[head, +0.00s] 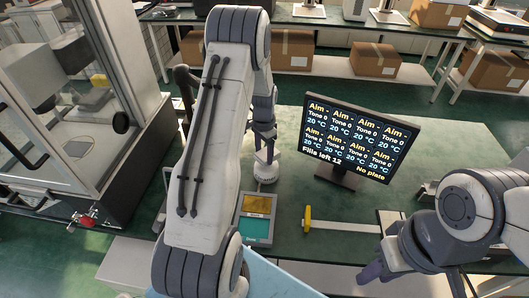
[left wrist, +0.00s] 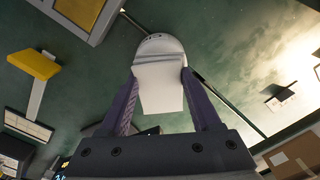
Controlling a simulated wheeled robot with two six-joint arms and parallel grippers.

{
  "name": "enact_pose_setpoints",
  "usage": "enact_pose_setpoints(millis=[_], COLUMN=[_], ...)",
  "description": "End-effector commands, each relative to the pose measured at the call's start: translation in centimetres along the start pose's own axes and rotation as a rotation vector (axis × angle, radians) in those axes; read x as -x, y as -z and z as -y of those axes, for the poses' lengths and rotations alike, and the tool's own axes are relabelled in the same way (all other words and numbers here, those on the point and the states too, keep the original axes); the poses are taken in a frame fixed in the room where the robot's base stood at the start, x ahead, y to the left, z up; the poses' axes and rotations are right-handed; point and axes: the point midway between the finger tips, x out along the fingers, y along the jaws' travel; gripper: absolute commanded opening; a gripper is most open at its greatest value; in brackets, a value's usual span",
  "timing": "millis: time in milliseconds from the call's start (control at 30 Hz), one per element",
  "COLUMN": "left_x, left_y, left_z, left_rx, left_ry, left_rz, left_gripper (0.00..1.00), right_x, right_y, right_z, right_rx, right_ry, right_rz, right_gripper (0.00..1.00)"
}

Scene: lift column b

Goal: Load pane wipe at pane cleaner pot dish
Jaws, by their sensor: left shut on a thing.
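My left gripper (head: 266,150) points down over a small white round pot (head: 266,174) on the green bench. In the left wrist view, my left gripper (left wrist: 159,78) has its purple fingers shut on a white folded wipe (left wrist: 161,96). Behind the wipe is the rounded white pot top (left wrist: 158,43), its dish partly hidden by the wipe. I cannot tell whether the wipe touches the dish. My right gripper (head: 415,275) is at the lower right, away from the pot; its jaw opening is unclear.
A grey device with a yellow top and teal screen (head: 256,218) stands near the pot. A yellow-ended tool (head: 307,220) lies right of it. A black monitor (head: 352,143) reads "No plate". A glass-fronted cabinet (head: 75,110) stands left. Cardboard boxes (head: 374,60) sit behind.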

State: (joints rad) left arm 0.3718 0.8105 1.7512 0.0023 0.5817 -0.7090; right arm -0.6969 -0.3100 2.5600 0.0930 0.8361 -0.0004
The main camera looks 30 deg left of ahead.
Motion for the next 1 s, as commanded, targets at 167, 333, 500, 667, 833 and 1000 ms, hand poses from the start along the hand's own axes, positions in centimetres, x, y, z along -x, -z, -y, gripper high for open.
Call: enact_pose_setpoints(millis=[167, 333, 500, 667, 833, 1000], left_x=[-0.27, -0.48, -0.70, -0.71, -0.72, -0.71], left_y=[0.00, 0.00, 0.00, 0.00, 0.00, -0.01], left_z=[0.00, 0.00, 0.00, -0.01, -0.01, -0.02], left_rx=[0.000, 0.000, 0.000, 0.000, 0.000, 0.000], left_ry=[0.000, 0.000, 0.000, 0.000, 0.000, 0.000], left_rz=[0.000, 0.000, 0.000, 0.000, 0.000, 0.000], left_gripper=[0.20, 0.20, 0.20, 0.20, 0.20, 0.20], right_x=[-0.17, -0.30, -0.43, -0.42, -0.42, -0.41], right_y=[-0.01, -0.01, -0.02, -0.02, -0.02, -0.02], right_z=[-0.01, -0.02, -0.03, -0.03, -0.03, -0.03], right_rx=[0.000, 0.000, 0.000, 0.000, 0.000, 0.000], right_ry=[0.000, 0.000, 0.000, 0.000, 0.000, 0.000], right_rz=[0.000, 0.000, 0.000, 0.000, 0.000, 0.000], right_gripper=[0.38, 0.38, 0.38, 0.38, 0.38, 0.38])
